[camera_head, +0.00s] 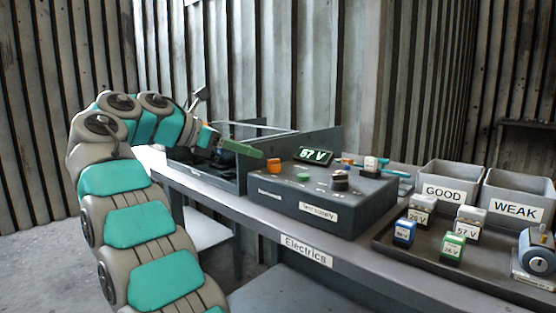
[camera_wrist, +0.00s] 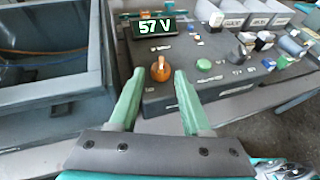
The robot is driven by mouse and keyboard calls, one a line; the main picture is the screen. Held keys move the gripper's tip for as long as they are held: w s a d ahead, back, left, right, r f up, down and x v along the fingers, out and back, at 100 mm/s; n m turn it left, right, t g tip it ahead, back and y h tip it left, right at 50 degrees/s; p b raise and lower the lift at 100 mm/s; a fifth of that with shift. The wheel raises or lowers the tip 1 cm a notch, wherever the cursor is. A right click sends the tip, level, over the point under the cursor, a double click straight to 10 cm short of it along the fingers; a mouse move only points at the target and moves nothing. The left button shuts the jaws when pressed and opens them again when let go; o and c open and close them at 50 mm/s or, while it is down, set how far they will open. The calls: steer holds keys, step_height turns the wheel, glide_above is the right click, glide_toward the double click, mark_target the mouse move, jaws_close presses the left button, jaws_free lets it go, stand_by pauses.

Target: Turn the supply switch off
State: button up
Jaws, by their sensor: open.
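The grey test supply box (camera_head: 325,205) stands on the bench with a lit display reading 57 V (camera_wrist: 154,27). An orange knob (camera_wrist: 161,70), which looks like the supply switch, is on its top at the left; it also shows in the head view (camera_head: 273,165). Its ridge looks roughly upright in the wrist view; the small labels near it are unreadable. My gripper (camera_wrist: 159,80) is open and empty, its green fingers pointing towards the knob, which appears between the tips. In the head view my gripper (camera_head: 240,148) is just left of the knob; contact cannot be told.
A green button (camera_wrist: 203,65) and a dark knob (camera_head: 339,181) sit right of the orange knob. An open grey bin (camera_wrist: 50,65) stands left of the box. To the right are a tray (camera_head: 395,253) of labelled blocks and the GOOD (camera_head: 446,183) and WEAK (camera_head: 517,206) bins.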

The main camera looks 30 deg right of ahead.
mark_target(278, 159)
steer(key=shift+w+d, duration=0.1)
steer(key=shift+d, duration=0.4)
steer(key=shift+d, duration=0.1)
steer(key=shift+s+d+f, duration=0.25)
steer(key=shift+d+f, duration=0.4)
steer(key=shift+d, duration=0.6)
steer(key=shift+d+f, duration=0.4)
steer(key=shift+d, duration=0.05)
steer(key=shift+x, duration=1.25)
jaws_close()
